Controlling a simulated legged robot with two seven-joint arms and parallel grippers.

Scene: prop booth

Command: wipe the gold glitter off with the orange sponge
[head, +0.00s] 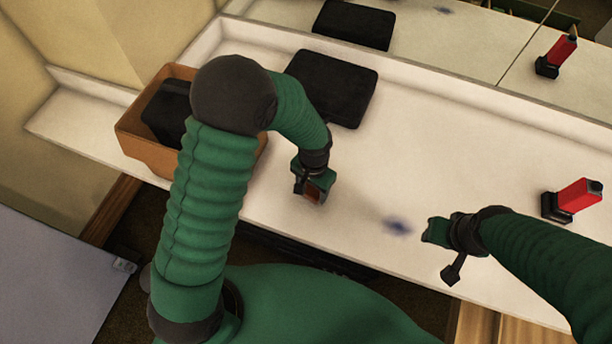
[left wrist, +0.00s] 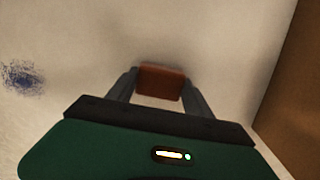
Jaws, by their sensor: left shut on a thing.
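My left gripper (head: 311,186) is shut on an orange-brown sponge (left wrist: 161,82), held between its two fingers over the white counter (head: 290,235). The sponge also shows small at the fingertips in the head view (head: 315,194). I see no gold glitter; a blue-purple smudge (head: 397,227) lies on the counter, right of the left gripper and apart from it. The smudge shows at the left edge of the left wrist view (left wrist: 22,77). My right gripper (head: 440,240) is just right of the smudge; I cannot tell whether it is open.
An orange-brown bin (head: 143,150) with a dark thing inside stands at the left. A black case (head: 333,87) lies at the back of the counter. A red and black bottle-like object (head: 572,200) stands at the right. A mirror (head: 440,40) behind reflects these things.

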